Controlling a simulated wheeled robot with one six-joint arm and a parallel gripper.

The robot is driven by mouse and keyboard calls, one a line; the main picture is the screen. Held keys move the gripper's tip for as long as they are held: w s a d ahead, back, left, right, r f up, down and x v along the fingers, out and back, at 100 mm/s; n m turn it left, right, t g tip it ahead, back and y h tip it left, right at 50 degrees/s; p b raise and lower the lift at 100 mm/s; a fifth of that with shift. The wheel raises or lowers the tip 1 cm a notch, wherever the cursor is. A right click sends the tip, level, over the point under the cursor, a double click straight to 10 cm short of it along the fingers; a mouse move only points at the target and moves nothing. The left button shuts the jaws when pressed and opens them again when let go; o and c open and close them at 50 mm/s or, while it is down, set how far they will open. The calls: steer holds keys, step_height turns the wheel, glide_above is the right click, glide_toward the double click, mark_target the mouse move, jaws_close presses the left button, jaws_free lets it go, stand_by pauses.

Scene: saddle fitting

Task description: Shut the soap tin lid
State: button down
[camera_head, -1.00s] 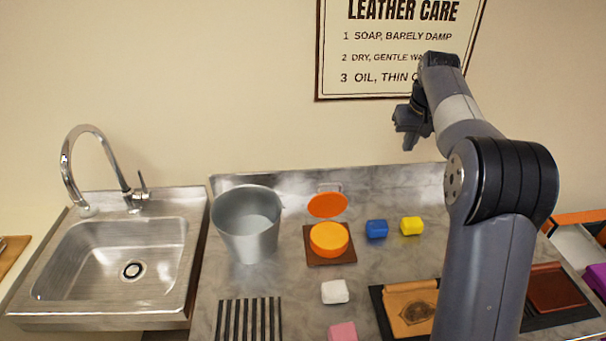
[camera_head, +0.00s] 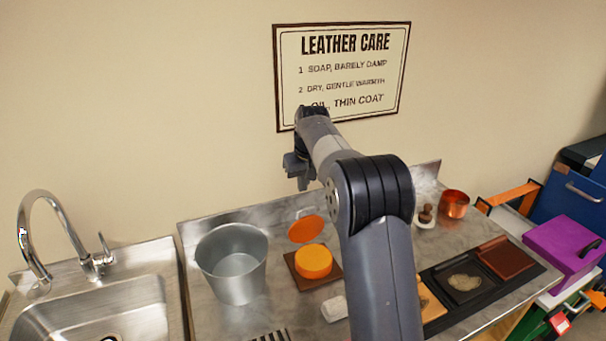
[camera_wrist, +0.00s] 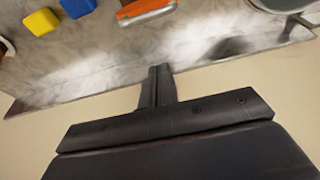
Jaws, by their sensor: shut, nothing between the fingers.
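The orange soap tin (camera_head: 313,263) sits on a brown square mat on the counter. Its orange lid (camera_head: 306,229) stands open, tilted up at the tin's back side. My gripper (camera_head: 297,182) is in the air above and behind the lid, by the wall, apart from it. In the wrist view my gripper's fingers (camera_wrist: 157,85) are together and empty.
A metal bucket (camera_head: 232,265) stands left of the tin, close by. A white block (camera_head: 334,309) lies in front. Blue (camera_wrist: 78,7) and yellow (camera_wrist: 41,21) blocks lie near the lid; my arm hides them in the head view. A copper pot (camera_head: 454,204) stands far right.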

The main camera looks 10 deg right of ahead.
mark_target(308, 219)
steer(key=shift+s+d+f+p, duration=0.15)
steer(key=shift+s+f+p, duration=0.2)
steer(key=shift+s+f, duration=0.5)
steer(key=shift+s+d+f+p, duration=0.15)
steer(key=shift+s+f+p, duration=0.15)
steer(key=shift+s+f, duration=0.5)
steer(key=shift+w+f, duration=0.15)
steer(key=shift+w, duration=0.05)
steer(key=shift+s+f+b, duration=0.1)
steer(key=shift+f+b, duration=0.05)
steer(key=shift+b, duration=0.2)
